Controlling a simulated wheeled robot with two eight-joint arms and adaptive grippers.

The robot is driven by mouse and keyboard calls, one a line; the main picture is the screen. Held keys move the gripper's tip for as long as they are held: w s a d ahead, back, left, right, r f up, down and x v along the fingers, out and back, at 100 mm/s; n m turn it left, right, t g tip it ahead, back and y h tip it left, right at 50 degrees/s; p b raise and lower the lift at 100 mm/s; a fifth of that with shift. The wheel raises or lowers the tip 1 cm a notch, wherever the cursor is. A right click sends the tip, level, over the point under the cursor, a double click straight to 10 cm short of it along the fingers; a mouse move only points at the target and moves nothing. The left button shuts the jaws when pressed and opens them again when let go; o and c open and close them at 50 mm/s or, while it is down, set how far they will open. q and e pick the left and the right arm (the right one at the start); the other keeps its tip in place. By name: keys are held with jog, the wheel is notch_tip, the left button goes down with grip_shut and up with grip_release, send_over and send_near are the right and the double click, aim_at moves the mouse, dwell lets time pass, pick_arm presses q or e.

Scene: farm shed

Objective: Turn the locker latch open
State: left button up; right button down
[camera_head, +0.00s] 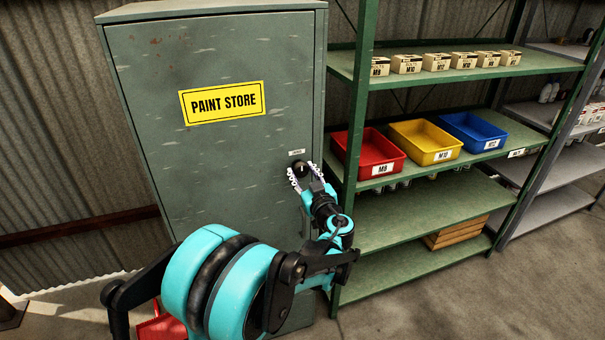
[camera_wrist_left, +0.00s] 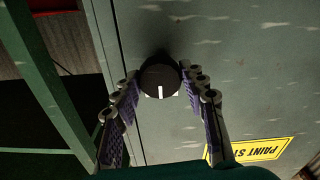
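The locker latch is a black round knob (camera_head: 299,166) on the right edge of the grey-green locker door (camera_head: 215,165). It also shows close up in the left wrist view (camera_wrist_left: 158,74), where a white mark on it points to the bottom of that upside-down picture. My left gripper (camera_head: 301,173) is at the knob, with its fingers spread and one tip on each side of it. In the left wrist view (camera_wrist_left: 161,80) the tips are very near the knob's sides; I cannot tell if they touch. The door is shut. My right gripper is not seen.
A green shelf rack (camera_head: 420,210) stands close to the right of the locker, with red (camera_head: 367,158), yellow (camera_head: 425,142) and blue (camera_head: 473,132) bins. A yellow PAINT STORE sign (camera_head: 222,102) is on the door. Floor is clear in front right.

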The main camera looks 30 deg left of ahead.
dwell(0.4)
pick_arm(q)
jog(key=m, duration=0.4)
jog(key=shift+p, duration=0.3)
jog(key=m, duration=0.4)
jog(key=shift+m, duration=0.3)
jog(key=m, duration=0.4)
jog(key=shift+p, duration=0.35)
jog(key=shift+m, duration=2.5)
jog(key=o, duration=1.2)
jog(key=shift+c, duration=0.2)
